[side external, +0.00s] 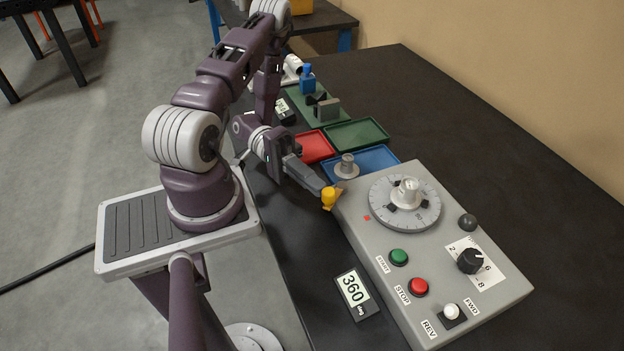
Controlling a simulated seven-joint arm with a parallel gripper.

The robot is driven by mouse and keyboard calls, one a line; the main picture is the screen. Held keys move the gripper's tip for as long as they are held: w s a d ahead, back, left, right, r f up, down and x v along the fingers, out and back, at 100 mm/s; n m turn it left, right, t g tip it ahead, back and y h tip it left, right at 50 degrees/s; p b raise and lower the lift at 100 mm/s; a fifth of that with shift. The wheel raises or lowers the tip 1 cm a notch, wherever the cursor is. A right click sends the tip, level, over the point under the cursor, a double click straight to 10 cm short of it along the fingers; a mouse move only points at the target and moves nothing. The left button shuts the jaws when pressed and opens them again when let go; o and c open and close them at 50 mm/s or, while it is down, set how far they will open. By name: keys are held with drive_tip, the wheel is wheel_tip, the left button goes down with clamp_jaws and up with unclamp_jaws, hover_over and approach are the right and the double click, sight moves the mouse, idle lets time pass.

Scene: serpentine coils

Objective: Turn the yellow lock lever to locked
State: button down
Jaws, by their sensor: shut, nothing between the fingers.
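The yellow lock lever (328,197) is at the left edge of the grey control box (370,238), near its far left corner. My gripper (322,188) is shut and empty, its fingertips right at the lever. The fingertips hide part of the lever, and I cannot tell whether they touch it. No lock marking for the lever is readable from here.
The box carries a graduated dial (427,217), a green button (399,257), a red button (418,287), a black knob (469,261) and a white toggle (452,311). A display (355,289) reading 360 lies in front. Red (317,147), blue (380,157) and green (357,134) trays stand behind.

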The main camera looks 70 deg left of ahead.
sight(334, 198)
drive_tip(key=shift+d, duration=0.2)
drive_tip(key=shift+w+d, duration=0.1)
drive_tip(key=shift+d, duration=0.65)
drive_tip(key=shift+w+d, duration=0.25)
drive_tip(key=shift+d, duration=0.4)
drive_tip(key=shift+w+d, duration=0.65)
drive_tip(key=shift+d, duration=0.15)
drive_tip(key=shift+w+d, duration=0.1)
